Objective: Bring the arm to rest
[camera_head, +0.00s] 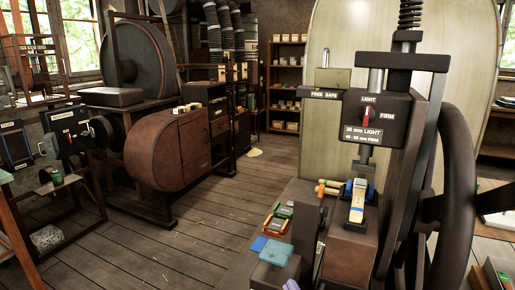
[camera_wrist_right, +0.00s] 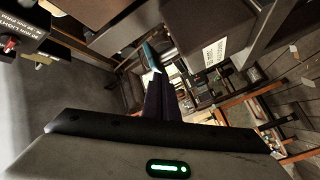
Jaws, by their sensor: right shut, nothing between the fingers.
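The handwheel press (camera_head: 378,125) stands at the right, with a dark handwheel (camera_head: 454,200) and a red selector knob (camera_head: 366,117). A pale block with blue sides (camera_head: 356,203) sits on the press bed under the ram. My left gripper cannot be made out.
A large brown machine (camera_head: 165,150) stands at the left. A shelf rack (camera_head: 286,85) stands at the back.

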